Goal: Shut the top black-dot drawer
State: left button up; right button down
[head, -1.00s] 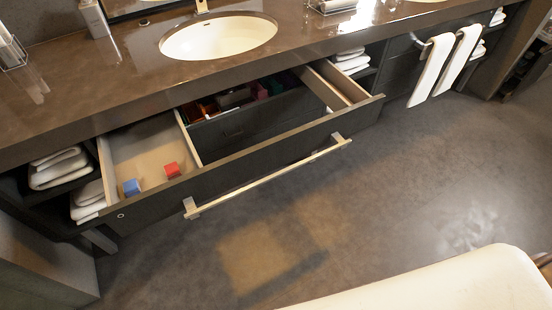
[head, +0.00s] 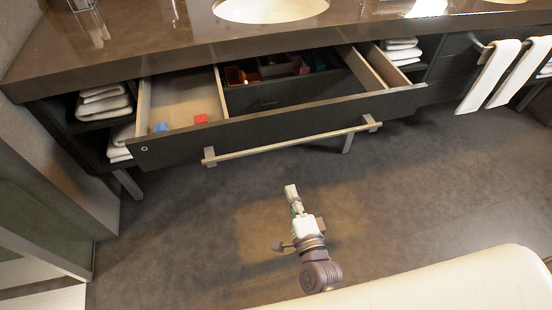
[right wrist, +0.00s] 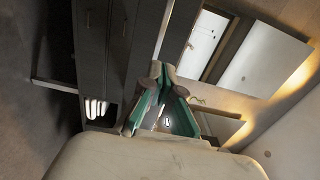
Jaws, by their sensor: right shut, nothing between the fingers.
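The wide dark top drawer (head: 270,134) stands pulled out below the counter in the head view. A small round pale-rimmed dot mark (head: 144,149) is at the left end of its front. A long metal bar handle (head: 290,144) runs along the front. My right gripper (head: 291,191) is shut and empty, in front of the drawer and apart from the handle. Its teal-lined fingers (right wrist: 164,72) also show in the right wrist view. My left gripper is out of view.
The stone counter (head: 130,45) with a sink (head: 270,8) overhangs the drawer. Folded towels (head: 104,103) sit on the left shelves, and white towels (head: 490,75) hang at the right. The floor (head: 420,180) in front is largely clear.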

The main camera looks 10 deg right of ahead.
aim_at(275, 148)
jog(key=w, duration=0.7)
jog(key=w+a, duration=0.1)
jog(key=w, duration=0.3)
jog(key=shift+w, duration=0.3)
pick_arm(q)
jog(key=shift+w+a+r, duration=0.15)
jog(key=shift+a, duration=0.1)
pick_arm(e)
jog(key=shift+w, duration=0.8)
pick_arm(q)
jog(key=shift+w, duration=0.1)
